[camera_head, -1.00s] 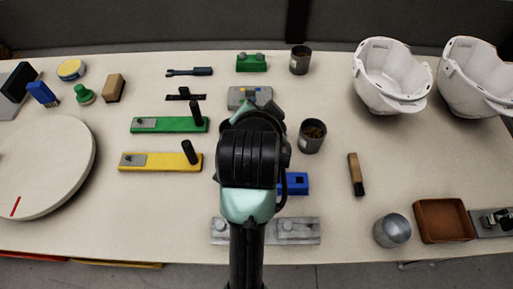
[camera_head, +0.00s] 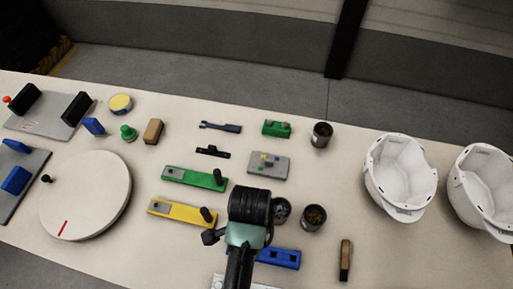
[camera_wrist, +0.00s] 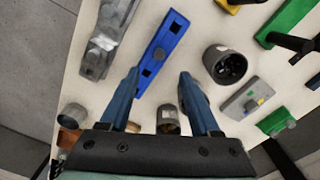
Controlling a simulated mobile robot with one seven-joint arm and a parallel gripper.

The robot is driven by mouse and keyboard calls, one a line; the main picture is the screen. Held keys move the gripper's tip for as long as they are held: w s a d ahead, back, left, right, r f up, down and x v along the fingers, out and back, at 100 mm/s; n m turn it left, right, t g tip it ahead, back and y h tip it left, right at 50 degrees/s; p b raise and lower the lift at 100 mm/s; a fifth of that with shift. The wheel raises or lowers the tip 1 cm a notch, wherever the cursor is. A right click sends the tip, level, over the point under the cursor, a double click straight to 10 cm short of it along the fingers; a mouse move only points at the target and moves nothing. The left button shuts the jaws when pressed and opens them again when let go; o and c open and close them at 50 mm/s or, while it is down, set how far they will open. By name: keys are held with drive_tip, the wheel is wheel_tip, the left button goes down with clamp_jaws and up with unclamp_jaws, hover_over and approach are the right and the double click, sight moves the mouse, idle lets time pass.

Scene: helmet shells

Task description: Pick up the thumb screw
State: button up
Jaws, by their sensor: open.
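I cannot pick out a thumb screw with certainty. A dark grey cup (camera_head: 281,210) beside my arm holds small dark pieces, too small to tell apart; it also shows in the wrist view (camera_wrist: 225,65). A second cup (camera_head: 313,217) holds brownish pieces and shows low between my fingers in the wrist view (camera_wrist: 168,118). A third cup (camera_head: 322,134) stands farther back. My gripper (camera_wrist: 159,80) is open and empty, above the table near the blue bar (camera_wrist: 165,45). In the head view my arm hides the fingers.
Green (camera_head: 193,177) and yellow (camera_head: 178,211) bars with upright black posts stand left of my arm. A grey plate (camera_head: 268,165) lies behind it. A round turntable (camera_head: 85,195) is at left, two white helmet shells (camera_head: 400,176) at right. Table between cups and shells is mostly clear.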

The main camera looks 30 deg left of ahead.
wheel_tip(320, 180, down, 5)
drive_tip(key=shift+r, duration=0.15)
drive_tip(key=shift+d+f+p, duration=0.2)
drive_tip(key=shift+f+p, duration=0.3)
drive_tip(key=shift+f, duration=2.1)
clamp_jaws()
